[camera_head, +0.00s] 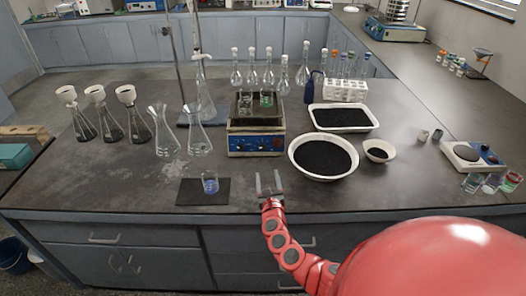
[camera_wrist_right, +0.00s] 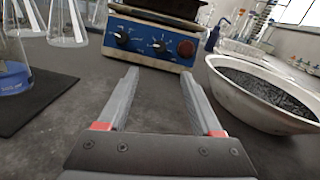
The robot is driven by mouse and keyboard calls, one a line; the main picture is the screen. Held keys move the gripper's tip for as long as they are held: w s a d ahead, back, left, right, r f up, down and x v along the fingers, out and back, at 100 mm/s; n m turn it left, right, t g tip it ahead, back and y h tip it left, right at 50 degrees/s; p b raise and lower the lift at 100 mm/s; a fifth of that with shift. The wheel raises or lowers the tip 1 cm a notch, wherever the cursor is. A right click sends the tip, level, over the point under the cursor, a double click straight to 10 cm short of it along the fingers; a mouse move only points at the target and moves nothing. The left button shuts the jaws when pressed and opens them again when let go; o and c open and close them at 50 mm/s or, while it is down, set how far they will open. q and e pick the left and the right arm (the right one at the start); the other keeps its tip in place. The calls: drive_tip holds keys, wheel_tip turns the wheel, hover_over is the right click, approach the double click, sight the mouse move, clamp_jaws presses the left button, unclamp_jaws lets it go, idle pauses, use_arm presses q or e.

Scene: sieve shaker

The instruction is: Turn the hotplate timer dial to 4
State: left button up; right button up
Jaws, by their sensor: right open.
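The hotplate (camera_head: 256,144) stands in the middle of the bench, its blue front panel facing me. In the right wrist view the panel (camera_wrist_right: 141,45) carries a left black dial (camera_wrist_right: 121,38), a middle black dial (camera_wrist_right: 159,46) and a round red knob (camera_wrist_right: 186,49). White marks ring the black dials, but the numbers are too small to read. I cannot tell which dial is the timer. My right gripper (camera_head: 269,178) is open and empty, low in front of the hotplate. Its fingers (camera_wrist_right: 159,74) point at the panel and are apart from it. My left gripper is not in view.
A white bowl of dark grains (camera_head: 323,175) stands right of the hotplate, close to my right gripper. Glass beakers (camera_head: 266,99) sit on the hotplate. Bench between gripper and panel is clear.

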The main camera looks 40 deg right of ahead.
drive_tip(key=b, duration=0.2)
approach(263, 149)
drive_tip(key=b+x, duration=0.4)
drive_tip(key=x, duration=0.1)
drive_tip(key=shift+w+d+f+b, duration=0.1)
drive_tip(key=shift+w+f+b, duration=0.05)
drive_tip(key=shift+w+b, duration=0.2)
drive_tip(key=shift+w+d+f+b, duration=0.1)
drive_tip(key=shift+w+d+b, duration=0.15)
drive_tip(key=shift+b, duration=0.15)
drive_tip(key=shift+w+d+b, duration=0.25)
drive_tip(key=shift+w+b, duration=0.25)
drive_tip(key=shift+w, duration=0.1)
drive_tip(key=shift+w+d+r, duration=0.2)
drive_tip(key=shift+w+r, duration=0.05)
drive_tip(key=shift+w, duration=0.1)
drive_tip(key=shift+c, duration=0.2)
clamp_jaws()
